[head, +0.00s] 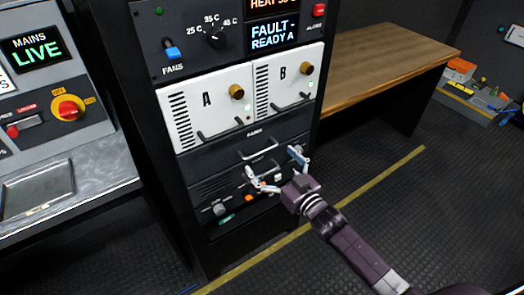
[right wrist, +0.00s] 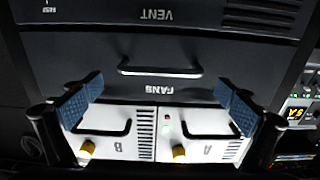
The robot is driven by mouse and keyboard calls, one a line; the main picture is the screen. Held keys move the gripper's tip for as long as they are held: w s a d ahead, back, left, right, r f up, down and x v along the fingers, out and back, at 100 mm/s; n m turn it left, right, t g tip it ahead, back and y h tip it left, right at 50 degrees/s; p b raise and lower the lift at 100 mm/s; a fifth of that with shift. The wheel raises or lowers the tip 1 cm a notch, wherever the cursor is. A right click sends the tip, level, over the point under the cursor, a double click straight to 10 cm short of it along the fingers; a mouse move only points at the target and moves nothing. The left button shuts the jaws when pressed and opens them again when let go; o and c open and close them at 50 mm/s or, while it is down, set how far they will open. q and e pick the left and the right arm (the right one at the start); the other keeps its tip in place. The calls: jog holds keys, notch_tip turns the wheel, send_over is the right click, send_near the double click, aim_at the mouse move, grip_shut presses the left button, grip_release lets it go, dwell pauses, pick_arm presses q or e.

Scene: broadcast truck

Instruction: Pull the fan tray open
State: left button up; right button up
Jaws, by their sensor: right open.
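The fan tray (head: 225,153) is a dark drawer front marked FANS in the rack, below white modules A and B. It sits flush with the rack front. Its bar handle (head: 262,149) runs across the front. The right wrist view shows the tray upside down, with the handle (right wrist: 160,70) between and beyond my fingers. My right gripper (head: 273,163) is open and empty in front of the rack, its blue-padded fingers (right wrist: 158,102) spread wide. It looks apart from the handle. My left gripper is in neither view.
Module A (head: 207,113) and module B (head: 286,82) have handles and brass knobs just above the tray. A VENT panel (right wrist: 200,20) lies below it. A console (head: 60,130) stands left and a wooden bench (head: 385,65) right. The floor in front is clear.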

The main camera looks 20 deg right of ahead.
aim_at(262, 151)
jog(key=shift+x, duration=2.1)
jog(key=shift+c, duration=0.6)
jog(key=c, duration=1.2)
jog(key=p+v, duration=0.8)
jog(key=v, duration=1.5)
jog(key=shift+w, duration=0.1)
jog(key=shift+c, duration=0.2)
jog(key=o, duration=1.4)
jog(key=shift+c, duration=0.2)
